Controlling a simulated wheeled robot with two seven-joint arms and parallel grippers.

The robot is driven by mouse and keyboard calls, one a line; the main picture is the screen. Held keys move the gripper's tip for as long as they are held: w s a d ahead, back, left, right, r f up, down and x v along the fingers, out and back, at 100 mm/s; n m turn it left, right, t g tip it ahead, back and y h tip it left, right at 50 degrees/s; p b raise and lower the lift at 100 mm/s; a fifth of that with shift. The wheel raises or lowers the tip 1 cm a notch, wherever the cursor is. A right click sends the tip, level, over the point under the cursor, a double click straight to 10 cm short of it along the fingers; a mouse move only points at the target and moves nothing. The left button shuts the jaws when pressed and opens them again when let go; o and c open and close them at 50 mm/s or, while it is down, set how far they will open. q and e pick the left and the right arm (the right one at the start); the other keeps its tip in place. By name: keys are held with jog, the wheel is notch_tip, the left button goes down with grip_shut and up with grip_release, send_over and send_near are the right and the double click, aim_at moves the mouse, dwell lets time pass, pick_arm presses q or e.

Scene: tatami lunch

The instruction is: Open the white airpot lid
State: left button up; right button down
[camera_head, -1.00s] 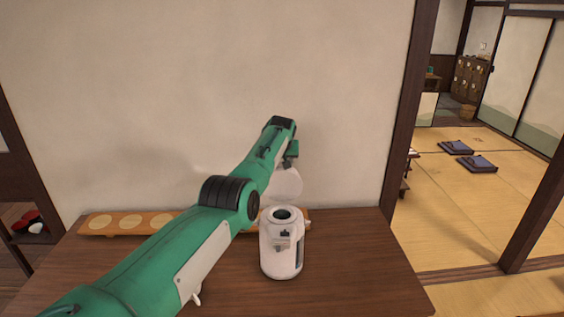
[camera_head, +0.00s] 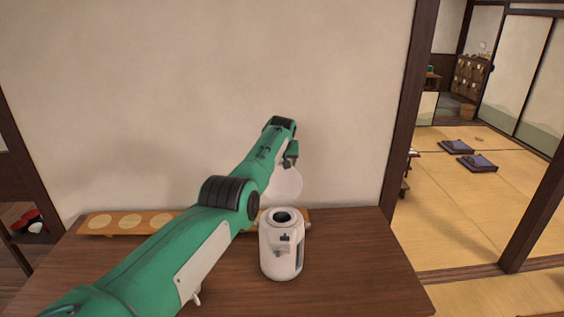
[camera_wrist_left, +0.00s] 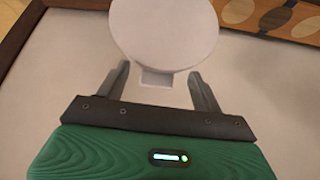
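The white airpot (camera_head: 281,252) stands upright on the wooden table, with a dark round opening in its top. Its round white lid (camera_head: 286,185) is raised and tilted up behind that opening; its lower edge is partly hidden, so I cannot see the joint. My left gripper (camera_head: 291,152) is at the lid's upper edge. In the left wrist view the lid (camera_wrist_left: 165,30) is a large disc with a small tab between the spread fingers of my left gripper (camera_wrist_left: 158,72). Gaps show on both sides of the tab. My right gripper is not in view.
A long wooden board (camera_head: 103,223) with pale round inlays lies along the back of the table (camera_head: 350,275), close to the wall. My left arm crosses above the table's left part. The table is clear right of the airpot.

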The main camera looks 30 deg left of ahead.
pick_arm(q)
jog(key=shift+s+r, duration=0.1)
jog(key=b+v, duration=0.4)
jog(key=v, duration=0.9)
jog(key=shift+r, duration=0.25)
jog(key=shift+s+d, duration=0.1)
dwell(0.3)
